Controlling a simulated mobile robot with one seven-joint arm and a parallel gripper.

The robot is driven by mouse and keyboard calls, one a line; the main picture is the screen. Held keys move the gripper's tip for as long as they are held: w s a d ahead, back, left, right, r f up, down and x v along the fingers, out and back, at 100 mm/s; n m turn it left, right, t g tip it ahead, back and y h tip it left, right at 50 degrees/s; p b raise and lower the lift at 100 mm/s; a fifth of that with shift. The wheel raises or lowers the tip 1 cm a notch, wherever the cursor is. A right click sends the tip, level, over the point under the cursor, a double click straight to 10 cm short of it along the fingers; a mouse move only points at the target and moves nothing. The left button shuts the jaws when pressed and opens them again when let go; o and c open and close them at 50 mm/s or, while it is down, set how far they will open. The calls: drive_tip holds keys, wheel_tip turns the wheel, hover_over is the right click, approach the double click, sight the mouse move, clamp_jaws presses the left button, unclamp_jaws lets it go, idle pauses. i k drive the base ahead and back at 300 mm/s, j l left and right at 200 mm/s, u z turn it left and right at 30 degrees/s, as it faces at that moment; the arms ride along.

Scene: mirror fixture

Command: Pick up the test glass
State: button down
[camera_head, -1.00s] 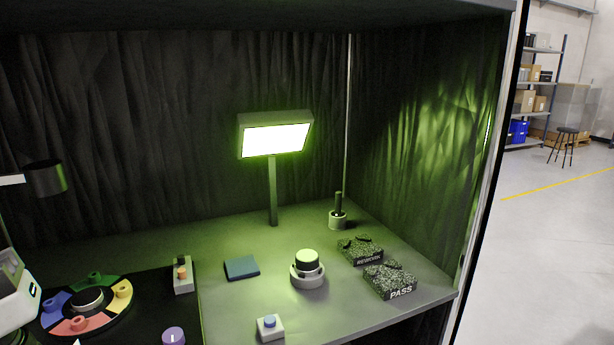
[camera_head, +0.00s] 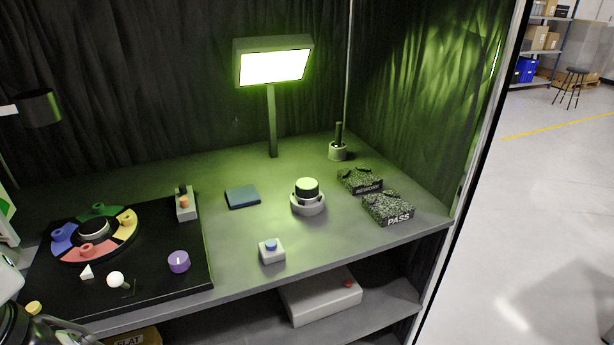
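No piece is labelled as the test glass, so I cannot tell for sure which it is. A likely candidate is the dark round piece with a pale green-lit top (camera_head: 307,187), sitting upright in a light grey ring holder (camera_head: 308,206) mid-bench. Another round piece with a grey top (camera_head: 94,229) sits in the middle of a ring of blue, green, yellow and red segments (camera_head: 76,249) on the black mat at left. My gripper's fingers do not show. Dark and grey parts at the lower left corner may be my arm.
A lit lamp (camera_head: 273,68) stands on a post behind. Dark curtains enclose the bench.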

sight(306, 187)
drive_tip(key=i+z, duration=0.4)
drive_tip(key=i, duration=0.6)
